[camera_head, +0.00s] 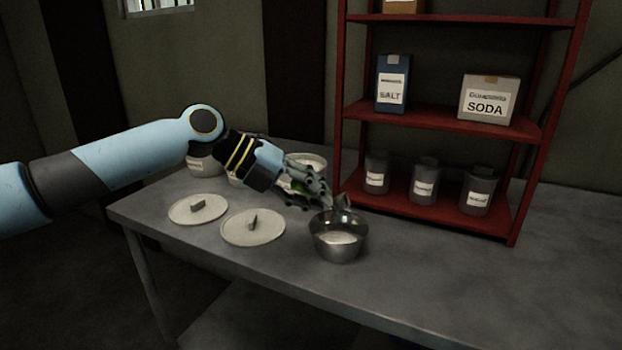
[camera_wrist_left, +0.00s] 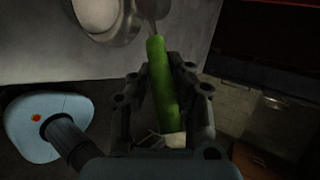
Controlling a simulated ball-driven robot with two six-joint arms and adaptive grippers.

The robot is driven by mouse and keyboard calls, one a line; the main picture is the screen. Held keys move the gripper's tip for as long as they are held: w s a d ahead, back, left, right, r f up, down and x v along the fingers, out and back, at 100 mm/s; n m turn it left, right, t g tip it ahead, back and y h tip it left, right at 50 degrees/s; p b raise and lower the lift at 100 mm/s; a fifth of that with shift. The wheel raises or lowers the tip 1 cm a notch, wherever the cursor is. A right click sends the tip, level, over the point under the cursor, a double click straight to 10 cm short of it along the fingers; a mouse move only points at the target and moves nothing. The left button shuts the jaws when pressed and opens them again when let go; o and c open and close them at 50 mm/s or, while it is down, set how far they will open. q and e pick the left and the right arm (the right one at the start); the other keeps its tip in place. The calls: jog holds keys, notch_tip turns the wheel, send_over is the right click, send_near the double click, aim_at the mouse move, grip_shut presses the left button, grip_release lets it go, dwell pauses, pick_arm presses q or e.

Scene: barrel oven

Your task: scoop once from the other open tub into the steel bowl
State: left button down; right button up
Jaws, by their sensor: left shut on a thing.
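My left gripper (camera_head: 312,190) is shut on the green handle of a scoop, which shows clearly in the left wrist view (camera_wrist_left: 161,85). The scoop's metal head (camera_head: 342,203) is over the back rim of the steel bowl (camera_head: 338,248); I cannot tell what the head holds. The bowl has pale material in its bottom, and its rim also shows in the left wrist view (camera_wrist_left: 133,30). An open tub (camera_head: 308,160) with pale contents stands behind the gripper. Another tub (camera_head: 203,164) stands partly hidden behind my left arm. My right gripper is out of view.
Two round lids, one at the left (camera_head: 185,215) and one nearer the bowl (camera_head: 250,236), lie on the grey table (camera_head: 440,280). A red shelf (camera_head: 440,118) holds a salt box (camera_head: 392,85), a soda box (camera_head: 488,100) and several jars. The table's right side is clear.

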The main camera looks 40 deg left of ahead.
pick_arm(q)
notch_tip(320, 180, up, 6)
jog(key=w+d+m+g+y+p, duration=0.1)
jog(key=y+p, duration=0.4)
jog(key=p, duration=0.6)
jog(key=shift+d+g+y, duration=0.4)
jog(key=shift+d+g, duration=0.4)
jog(key=shift+d, duration=0.15)
jog(key=shift+f, duration=0.15)
